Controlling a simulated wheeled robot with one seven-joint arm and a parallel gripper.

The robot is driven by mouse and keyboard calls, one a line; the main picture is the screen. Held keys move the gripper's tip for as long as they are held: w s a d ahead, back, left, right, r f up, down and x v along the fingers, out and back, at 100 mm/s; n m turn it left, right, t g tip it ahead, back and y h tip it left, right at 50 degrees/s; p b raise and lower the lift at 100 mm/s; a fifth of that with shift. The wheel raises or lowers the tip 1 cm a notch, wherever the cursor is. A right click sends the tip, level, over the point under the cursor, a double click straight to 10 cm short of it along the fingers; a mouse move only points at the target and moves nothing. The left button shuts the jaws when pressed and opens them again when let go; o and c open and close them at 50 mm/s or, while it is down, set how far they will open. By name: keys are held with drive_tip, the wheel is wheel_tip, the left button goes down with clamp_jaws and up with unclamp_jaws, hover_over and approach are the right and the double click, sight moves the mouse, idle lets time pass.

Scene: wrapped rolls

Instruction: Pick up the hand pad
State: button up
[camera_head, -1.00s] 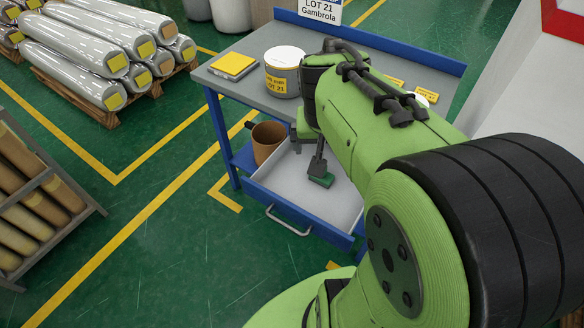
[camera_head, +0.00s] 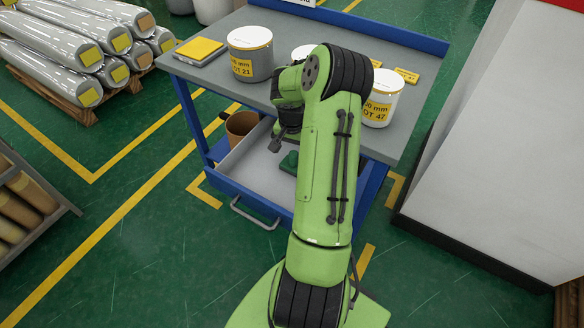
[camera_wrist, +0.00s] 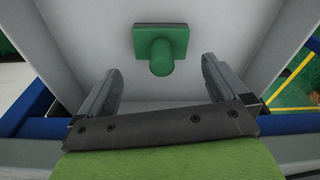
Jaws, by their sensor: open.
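The hand pad (camera_wrist: 161,38) is a green rectangular block with a rounded knob on it. It lies in the grey open drawer (camera_head: 245,165) of the blue workbench. In the head view the pad (camera_head: 290,161) shows only in part beside my arm. My gripper (camera_wrist: 161,68) is open and empty in the wrist view, with one finger to each side of the knob's line. The pad lies beyond the fingertips, and no finger appears to touch it. In the head view the gripper (camera_head: 279,143) is over the drawer, mostly hidden by my arm.
The grey benchtop (camera_head: 215,80) above the drawer carries labelled tubs (camera_head: 250,55) (camera_head: 381,98) and a yellow pad (camera_head: 200,48). A brown bin (camera_head: 240,125) stands on the shelf left of the drawer. A large pale cabinet (camera_head: 500,150) stands at right.

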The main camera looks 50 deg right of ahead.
sight(294, 161)
drive_tip(key=f, duration=0.2)
drive_tip(key=f+b, duration=0.1)
drive_tip(key=f, duration=0.1)
drive_tip(key=f+b, duration=0.1)
drive_tip(key=f, duration=0.1)
drive_tip(key=shift+w+d+f, duration=0.2)
drive_tip(key=shift+d+f, duration=0.05)
drive_tip(key=shift+f, duration=0.1)
drive_tip(key=shift+r, duration=0.1)
drive_tip(key=shift+c, duration=0.2)
drive_tip(key=c, duration=0.8)
